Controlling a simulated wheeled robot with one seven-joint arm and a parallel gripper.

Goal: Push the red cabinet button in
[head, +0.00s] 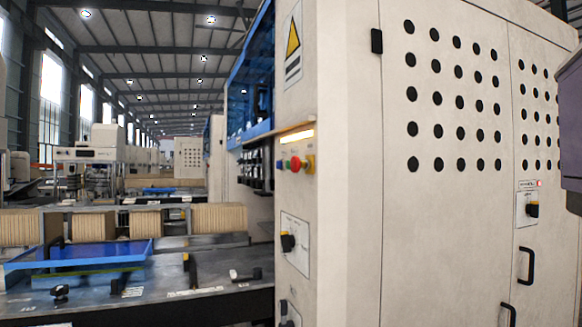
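The red button (295,163) is a small round knob on the narrow front face of the beige cabinet (345,200), in the head view. Nothing covers the red button. At this size I cannot tell how far it stands out. My gripper is not in view, and nothing is seen touching the button.
A black rotary switch (288,243) is lower on the same face. Cabinet doors with black handles (526,266) fill the right. A machine table with a blue tray (80,254) stands at left. A dark block cuts in at the right edge, possibly my arm.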

